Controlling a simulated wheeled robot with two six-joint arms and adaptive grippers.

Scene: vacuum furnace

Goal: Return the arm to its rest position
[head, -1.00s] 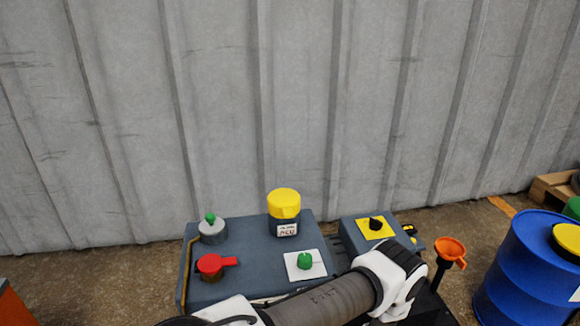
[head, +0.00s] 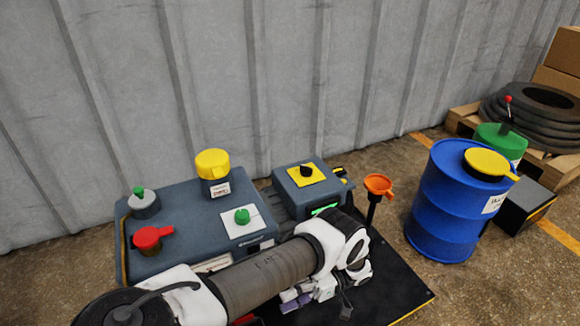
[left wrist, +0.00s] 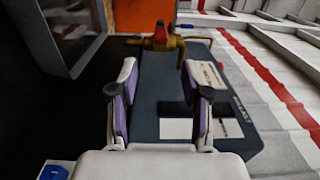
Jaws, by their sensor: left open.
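My left arm comes in from the lower left in the head view and reaches across the front of the grey-blue machine (head: 180,222). My left gripper (head: 318,298) hangs at the arm's far end, partly hidden by my own wrist. In the left wrist view my left gripper (left wrist: 162,100) is open, its two purple-padded fingers apart with nothing between them. Beyond the fingers lies a dark grey-blue panel (left wrist: 160,80) with a white label. My right gripper is in neither view.
A red-handled valve (head: 150,238), a yellow-capped part (head: 213,165) and a green knob (head: 242,216) stand on the machine. A smaller box (head: 290,195) carries a black knob. A corrugated wall closes the back.

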